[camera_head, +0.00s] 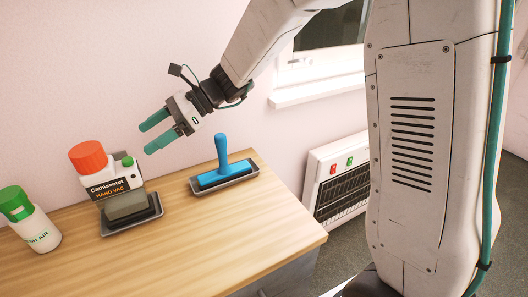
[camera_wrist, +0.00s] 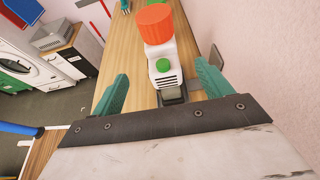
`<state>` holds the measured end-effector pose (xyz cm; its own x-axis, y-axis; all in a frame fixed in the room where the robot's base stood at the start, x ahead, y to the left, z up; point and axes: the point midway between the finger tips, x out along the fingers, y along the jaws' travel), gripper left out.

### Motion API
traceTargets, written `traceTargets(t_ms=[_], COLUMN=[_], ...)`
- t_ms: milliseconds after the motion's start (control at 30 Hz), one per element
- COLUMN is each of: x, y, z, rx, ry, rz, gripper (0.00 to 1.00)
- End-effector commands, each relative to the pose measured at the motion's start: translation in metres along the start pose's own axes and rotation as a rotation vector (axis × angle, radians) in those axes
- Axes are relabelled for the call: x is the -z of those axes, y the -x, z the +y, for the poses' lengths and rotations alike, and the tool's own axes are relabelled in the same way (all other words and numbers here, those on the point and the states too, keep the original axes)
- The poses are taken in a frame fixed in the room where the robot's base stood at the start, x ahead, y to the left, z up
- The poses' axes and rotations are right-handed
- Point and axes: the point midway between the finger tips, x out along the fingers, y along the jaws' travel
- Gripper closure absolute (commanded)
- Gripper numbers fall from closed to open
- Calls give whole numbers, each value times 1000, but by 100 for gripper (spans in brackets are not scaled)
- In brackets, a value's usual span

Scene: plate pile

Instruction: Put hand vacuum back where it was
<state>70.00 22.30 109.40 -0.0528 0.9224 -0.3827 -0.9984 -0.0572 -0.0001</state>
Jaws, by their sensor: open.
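The hand vacuum (camera_head: 110,180) is white with an orange-red top and a green button, and its label reads "HAND VAC". It stands upright on the wooden counter with its grey front part over a dark grey tray (camera_head: 128,226). My gripper (camera_head: 147,139) has teal fingers, spread open and empty, above and behind the vacuum's right side. In the wrist view the vacuum (camera_wrist: 163,55) shows ahead between the two fingers (camera_wrist: 162,72), apart from them. Its lower front part is partly hidden by my gripper's body there.
A blue-handled tool (camera_head: 222,172) rests in a grey tray to the right on the counter (camera_head: 220,235). A green-capped bottle (camera_head: 38,230) stands left of the vacuum. The wall is close behind. A heater (camera_head: 340,185) stands past the counter's right end. The counter's front is clear.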

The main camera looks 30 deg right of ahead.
Motion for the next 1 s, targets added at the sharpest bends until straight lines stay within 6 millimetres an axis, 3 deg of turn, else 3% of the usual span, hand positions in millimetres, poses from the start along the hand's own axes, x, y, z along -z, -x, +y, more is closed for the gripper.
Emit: traceTargets(t_ms=[167, 267, 367, 500, 700, 833, 1000], x=[-4, -7, -4, 12, 47, 68, 83], y=[10, 30, 57, 98, 158, 192, 217], z=[17, 50, 96, 158, 234, 267, 290], rx=[-18, -60, -130, -257, -490, -646, -782], ry=[82, 239, 453, 751, 1111, 1267, 1363], rz=[43, 132, 261, 458, 742, 894, 1005], gripper=[22, 22, 22, 22, 22, 22, 22])
